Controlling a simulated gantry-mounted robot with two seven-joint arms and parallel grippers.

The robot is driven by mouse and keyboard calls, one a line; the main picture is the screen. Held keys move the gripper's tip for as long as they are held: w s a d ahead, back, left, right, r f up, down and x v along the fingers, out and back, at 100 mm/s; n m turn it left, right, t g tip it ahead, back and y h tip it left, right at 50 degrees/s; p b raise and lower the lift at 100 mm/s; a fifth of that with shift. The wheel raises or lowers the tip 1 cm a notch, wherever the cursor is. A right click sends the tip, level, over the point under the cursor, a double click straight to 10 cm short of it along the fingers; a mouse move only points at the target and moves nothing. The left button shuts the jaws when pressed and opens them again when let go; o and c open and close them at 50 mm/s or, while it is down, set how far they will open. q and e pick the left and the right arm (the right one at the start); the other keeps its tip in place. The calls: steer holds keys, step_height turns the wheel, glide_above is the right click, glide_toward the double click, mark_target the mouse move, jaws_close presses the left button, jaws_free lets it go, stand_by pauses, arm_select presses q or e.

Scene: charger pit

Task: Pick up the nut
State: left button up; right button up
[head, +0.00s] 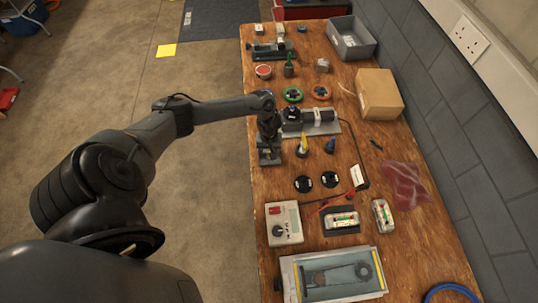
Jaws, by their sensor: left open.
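My left gripper (269,156) is open at the left edge of the wooden bench (345,160), pointing down, with no object visible in it. I cannot make out the nut for certain. A small grey block-like piece (323,65) lies farther back on the bench, too small to identify. Two dark round pieces (303,184) lie on the bench nearer than the gripper. A yellow-tipped piece (302,144) and a small blue piece (330,146) stand just right of the gripper. My right gripper is out of view.
A dark motor-like cylinder (320,117) on a plate sits behind the gripper. A meter box (284,223), a pale tray (290,280) and battery-like packs (382,216) are nearer. A cardboard box (379,94) and grey bin (351,38) stand by the wall (440,120).

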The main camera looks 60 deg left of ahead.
arm_select(q)
steer(key=shift+c, duration=0.4)
jaws_close()
steer(key=shift+r, duration=0.1)
steer(key=shift+r+p, duration=0.3)
steer(key=shift+r, duration=0.2)
steer(key=r, duration=0.2)
steer(key=d+r+p, duration=0.1)
steer(key=shift+s+r+p, duration=0.1)
steer(key=shift+r+p, duration=0.2)
steer(key=shift+r, duration=0.1)
steer(key=s+d+r+p, duration=0.2)
steer(key=d+r, duration=0.4)
steer(key=d, duration=0.4)
steer(key=shift+s+d+p, duration=0.2)
steer(key=shift+s+p, duration=0.15)
steer(key=shift+p, duration=0.45)
